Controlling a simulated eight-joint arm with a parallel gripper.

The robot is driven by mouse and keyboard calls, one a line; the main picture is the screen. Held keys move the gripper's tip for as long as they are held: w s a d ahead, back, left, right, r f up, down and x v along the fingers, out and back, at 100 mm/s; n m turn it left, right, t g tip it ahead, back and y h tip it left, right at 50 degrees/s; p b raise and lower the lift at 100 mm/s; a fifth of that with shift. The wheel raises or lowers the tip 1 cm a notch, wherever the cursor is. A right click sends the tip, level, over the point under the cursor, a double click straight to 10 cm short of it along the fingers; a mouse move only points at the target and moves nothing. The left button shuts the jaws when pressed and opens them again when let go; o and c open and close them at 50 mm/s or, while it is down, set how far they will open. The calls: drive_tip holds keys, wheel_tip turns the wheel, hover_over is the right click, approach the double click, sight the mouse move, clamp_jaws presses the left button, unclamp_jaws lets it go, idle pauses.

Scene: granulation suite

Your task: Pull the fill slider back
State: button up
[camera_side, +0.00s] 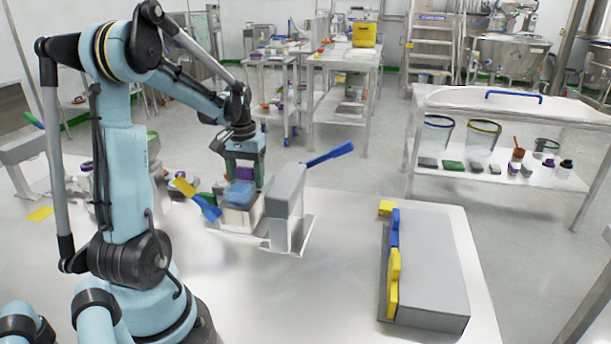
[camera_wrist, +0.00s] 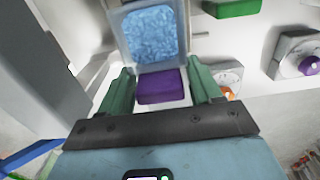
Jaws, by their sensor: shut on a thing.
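My gripper (camera_side: 244,172) points down over the small filling station, and its green fingers also show in the wrist view (camera_wrist: 160,76). They are shut on a purple block (camera_wrist: 160,88), which I take to be the handle of the fill slider. A pale frame filled with blue granules (camera_wrist: 152,34) lies just beyond the purple block in the wrist view. In the side view the blue part (camera_side: 240,193) sits on top of a white block (camera_side: 240,217) below my gripper. The fingers hide the sides of the purple block.
A grey upright housing (camera_side: 286,190) with a blue lever (camera_side: 330,154) stands close to the right of my gripper. A blue and yellow lever (camera_side: 197,198) sticks out to the left. A grey box (camera_side: 432,268) with blue and yellow tabs stands farther right. The front bench is mostly clear.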

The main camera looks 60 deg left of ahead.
drive_tip(key=w+a, duration=0.6)
drive_tip(key=shift+w+a, duration=0.3)
drive_tip(key=shift+a, duration=0.05)
drive_tip(key=o, duration=1.2)
wheel_tip(320, 180, up, 12)
drive_tip(key=shift+d+r, duration=0.1)
drive_tip(key=shift+d, duration=0.05)
